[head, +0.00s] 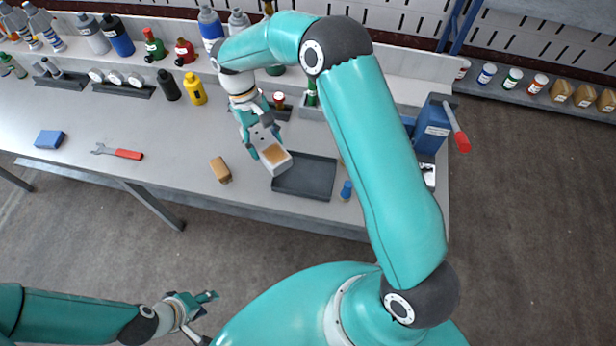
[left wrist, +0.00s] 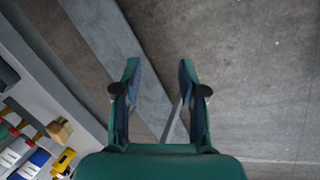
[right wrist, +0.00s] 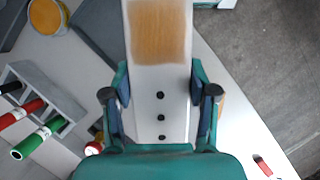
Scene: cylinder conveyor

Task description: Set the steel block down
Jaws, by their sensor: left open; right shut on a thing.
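The steel block (head: 275,164) is pale grey with a brown patch on its face. In the right wrist view the steel block (right wrist: 158,75) also shows a row of dark holes and runs between my fingers. My right gripper (head: 262,143) is shut on it, beside the left end of a dark grey tray (head: 318,178). I cannot tell whether the block touches the tray or the bench. My right gripper (right wrist: 160,88) covers the block's sides in its own view. My left gripper (head: 208,303) is open and empty, away from the bench; its spread fingers (left wrist: 160,80) show over floor.
A small tan block (head: 221,170) stands on the bench (head: 170,190) left of the tray. A blue bottle (head: 346,190) is right of the tray. A red-handled wrench (head: 125,154) and a blue block (head: 49,139) lie far left. Bottles line the back. Bare bench surrounds the wrench.

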